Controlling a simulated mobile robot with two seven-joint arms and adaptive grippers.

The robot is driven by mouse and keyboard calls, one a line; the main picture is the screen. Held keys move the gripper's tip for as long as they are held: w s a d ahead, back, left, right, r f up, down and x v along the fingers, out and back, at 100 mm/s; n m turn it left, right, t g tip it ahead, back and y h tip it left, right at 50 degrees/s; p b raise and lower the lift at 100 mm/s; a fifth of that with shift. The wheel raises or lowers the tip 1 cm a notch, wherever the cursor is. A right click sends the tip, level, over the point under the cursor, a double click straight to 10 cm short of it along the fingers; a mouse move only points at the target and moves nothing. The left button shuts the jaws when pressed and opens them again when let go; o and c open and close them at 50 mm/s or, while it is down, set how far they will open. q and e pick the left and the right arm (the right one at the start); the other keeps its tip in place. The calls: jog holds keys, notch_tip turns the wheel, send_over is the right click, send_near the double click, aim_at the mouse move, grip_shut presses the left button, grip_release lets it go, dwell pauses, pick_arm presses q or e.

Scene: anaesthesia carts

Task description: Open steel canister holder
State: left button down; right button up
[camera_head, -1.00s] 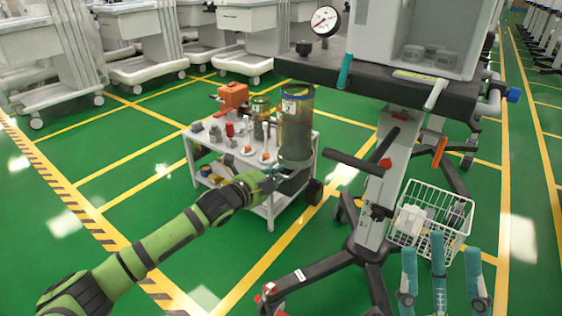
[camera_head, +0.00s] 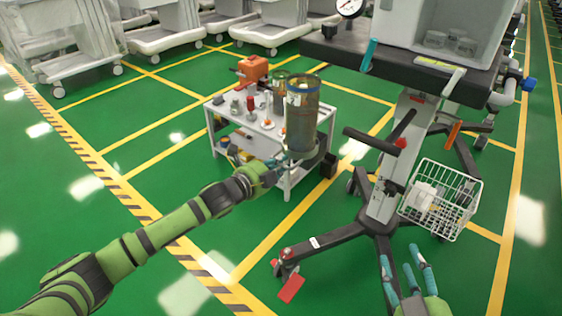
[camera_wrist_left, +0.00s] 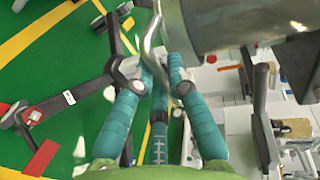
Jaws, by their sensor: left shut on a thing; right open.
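A tall brownish see-through canister (camera_head: 302,115) with a blue band stands upright in the steel canister holder (camera_head: 300,152), a metal cup and bracket at its base. The holder's curved metal lever (camera_wrist_left: 150,45) shows in the left wrist view, beside the round steel wall (camera_wrist_left: 225,22). My left gripper (camera_head: 274,166) is at the lower left of the holder. In the left wrist view its teal fingers (camera_wrist_left: 160,82) are closed around the lever. My right gripper (camera_head: 405,268) is open and empty at the lower right, below the wire basket.
A white trolley (camera_head: 287,185) with bottles and an orange unit (camera_head: 252,68) stands behind the canister. The anaesthesia cart's post and black legs (camera_head: 376,222) stand to the right. A white wire basket (camera_head: 440,200) hangs there. Green floor is free at left.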

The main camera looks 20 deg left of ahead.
pick_arm(q)
jog(key=shift+a, duration=0.1)
dwell(0.3)
jog(key=c, duration=1.2)
grip_release()
jog(key=v, duration=1.2)
jog(key=shift+f, duration=0.1)
